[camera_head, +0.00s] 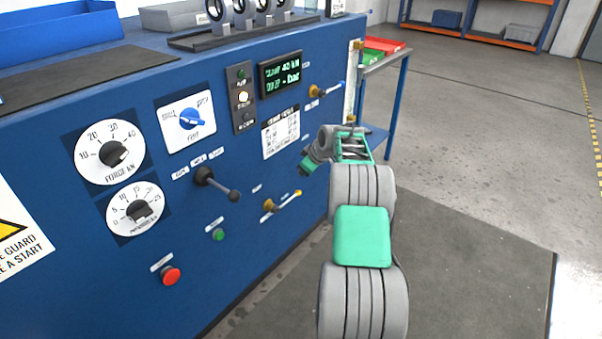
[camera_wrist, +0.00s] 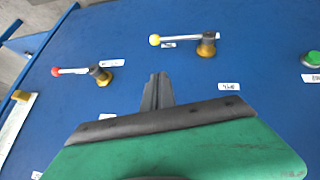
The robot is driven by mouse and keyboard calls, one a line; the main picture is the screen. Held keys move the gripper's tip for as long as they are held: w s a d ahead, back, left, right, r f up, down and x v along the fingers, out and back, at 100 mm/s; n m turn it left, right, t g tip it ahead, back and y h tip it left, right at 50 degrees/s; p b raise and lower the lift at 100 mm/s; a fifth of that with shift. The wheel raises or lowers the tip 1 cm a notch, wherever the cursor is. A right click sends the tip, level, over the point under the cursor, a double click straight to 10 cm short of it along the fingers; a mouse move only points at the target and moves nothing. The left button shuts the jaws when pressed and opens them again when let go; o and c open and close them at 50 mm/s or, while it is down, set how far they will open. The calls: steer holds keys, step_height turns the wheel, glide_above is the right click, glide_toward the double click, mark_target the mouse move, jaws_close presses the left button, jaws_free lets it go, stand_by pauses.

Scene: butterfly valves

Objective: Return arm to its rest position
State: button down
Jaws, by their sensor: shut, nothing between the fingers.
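My arm reaches forward along the right side of the blue console (camera_head: 240,260) in the head view. Its end, with my gripper (camera_head: 307,164), is near the console's front face, partly hidden by my own wrist. In the wrist view, my gripper (camera_wrist: 156,91) has its dark fingers together with nothing between them. The console face fills most of that view. A yellow-tipped lever valve (camera_wrist: 205,44) lies beyond the fingers to the right, and a red-tipped lever valve (camera_wrist: 98,74) to the left. Both stand apart from the fingers in the picture. The exact gap to the panel cannot be told.
The console carries a black-knobbed lever (camera_head: 215,185), a yellow-tipped lever (camera_head: 280,201), a blue-handled valve (camera_head: 325,90), a red button (camera_head: 170,276) and dials. A blue-legged side table (camera_head: 391,110) stands beyond my arm. The floor (camera_head: 480,160) to the right is clear.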

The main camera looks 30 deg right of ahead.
steer(key=s+a+r+m+g+p, duration=0.1)
steer(key=s+a+r+p, duration=0.25)
steer(key=a+r, duration=0.4)
steer(key=s+a+r+p, duration=0.3)
steer(key=a+r+p, duration=0.2)
steer(key=a+r, duration=0.25)
steer(key=s+a+r+m+g+p, duration=0.1)
steer(key=s+a+r+p, duration=0.25)
steer(key=a+r, duration=0.35)
steer(key=s+a+r+p, duration=0.2)
steer(key=s+a+p, duration=0.1)
steer(key=s, duration=0.5)
steer(key=s+a+r+m+g+p, duration=0.1)
steer(key=s+a+r+p, duration=0.2)
steer(key=s, duration=0.5)
steer(key=s+a+r+m+g+p, duration=0.1)
steer(key=s+a+r+p, duration=0.2)
steer(key=s, duration=0.6)
steer(key=a+p, duration=0.2)
steer(key=a, duration=0.1)
steer(key=shift+r, duration=0.15)
steer(key=shift+a, duration=0.1)
